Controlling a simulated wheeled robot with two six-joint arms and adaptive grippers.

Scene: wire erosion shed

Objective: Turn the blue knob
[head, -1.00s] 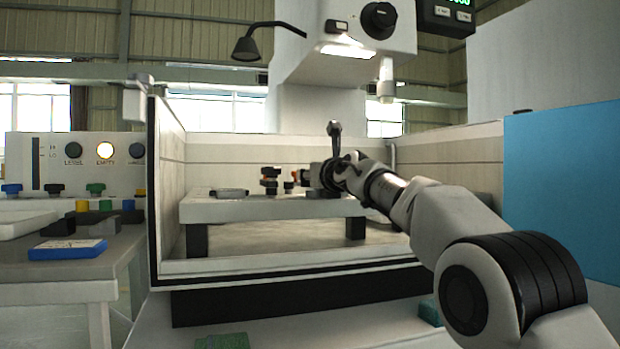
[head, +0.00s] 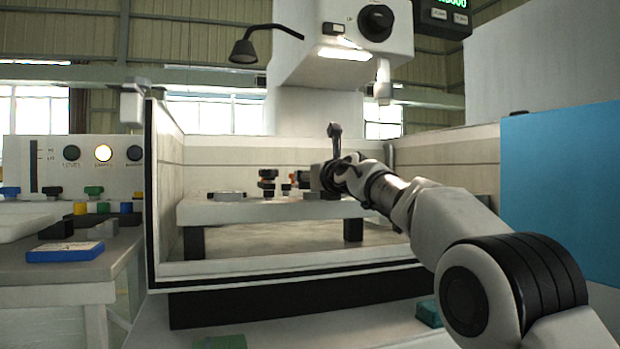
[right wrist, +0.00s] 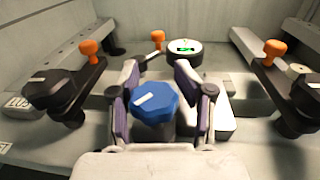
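The blue knob (right wrist: 156,101) shows in the right wrist view, an eight-lobed or faceted cap with a white mark on top. My right gripper (right wrist: 157,75) is open, with one finger on each side of the knob; a gap shows at least on the right side, and whether the left finger touches it I cannot tell. In the head view my right gripper (head: 322,180) is over the raised plate in the machine tank, and the blue knob is hidden there. My left gripper is not in view.
Black clamps with orange knobs (right wrist: 90,47) stand on both sides of the gripper. A round dial with a green display (right wrist: 184,48) lies just beyond. In the head view the tank wall (head: 280,268) runs in front, and the machine head (head: 345,35) hangs above.

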